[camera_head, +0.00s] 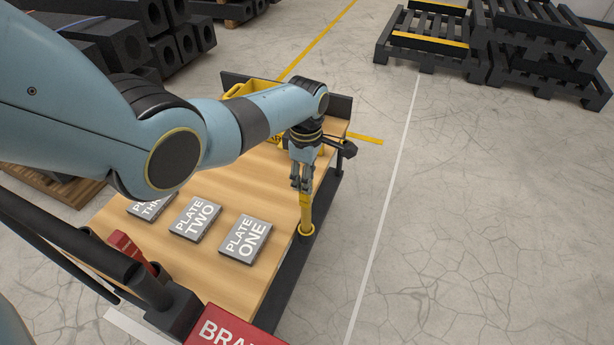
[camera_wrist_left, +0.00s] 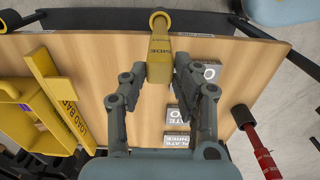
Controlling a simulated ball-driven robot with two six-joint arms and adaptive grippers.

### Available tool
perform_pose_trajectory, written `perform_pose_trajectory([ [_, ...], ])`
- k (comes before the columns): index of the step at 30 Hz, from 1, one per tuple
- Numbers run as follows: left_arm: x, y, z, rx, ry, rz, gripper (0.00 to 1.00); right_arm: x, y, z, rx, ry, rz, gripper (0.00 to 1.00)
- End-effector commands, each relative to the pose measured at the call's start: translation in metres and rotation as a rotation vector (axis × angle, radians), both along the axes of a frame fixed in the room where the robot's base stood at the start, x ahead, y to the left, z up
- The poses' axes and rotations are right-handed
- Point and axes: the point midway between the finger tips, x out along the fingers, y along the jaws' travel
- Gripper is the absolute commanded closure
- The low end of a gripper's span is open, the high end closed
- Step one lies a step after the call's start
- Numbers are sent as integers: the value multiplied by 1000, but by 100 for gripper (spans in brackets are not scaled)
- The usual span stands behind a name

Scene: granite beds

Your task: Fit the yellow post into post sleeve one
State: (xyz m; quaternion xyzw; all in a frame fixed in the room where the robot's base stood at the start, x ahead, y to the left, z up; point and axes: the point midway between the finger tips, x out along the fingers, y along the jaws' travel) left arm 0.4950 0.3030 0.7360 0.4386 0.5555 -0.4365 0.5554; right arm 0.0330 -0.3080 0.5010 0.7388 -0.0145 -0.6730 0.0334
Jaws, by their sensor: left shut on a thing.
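My left gripper (camera_head: 304,184) is shut on the yellow post (camera_head: 305,212), which stands roughly upright at the right edge of the wooden cart top. In the left wrist view the post (camera_wrist_left: 160,62) carries dark lettering and lies between the fingertips of the gripper (camera_wrist_left: 160,72). A yellow ring-shaped sleeve (camera_head: 307,230) sits at the dark side rail, at the post's lower end. It also shows in the left wrist view (camera_wrist_left: 160,19). I cannot tell how deep the post's end is in it. No number on the sleeve is readable. My right gripper is not in view.
Plate one (camera_head: 246,239), plate two (camera_head: 196,218) and plate three (camera_head: 149,204) lie on the wooden top (camera_head: 222,275). A red box (camera_head: 232,330) is at the near edge. Yellow items (camera_wrist_left: 40,105) lie at the far end. Floor right of the cart is clear.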

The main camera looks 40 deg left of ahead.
Motion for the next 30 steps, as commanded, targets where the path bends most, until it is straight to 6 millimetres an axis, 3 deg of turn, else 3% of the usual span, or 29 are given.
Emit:
perform_pose_trajectory([
  [23,1,0,-18,0,-2,0,100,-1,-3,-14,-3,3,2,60],
  [24,1,0,-18,0,-2,0,70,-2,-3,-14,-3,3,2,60],
  [30,1,0,-17,0,-1,0,44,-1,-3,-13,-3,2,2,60],
])
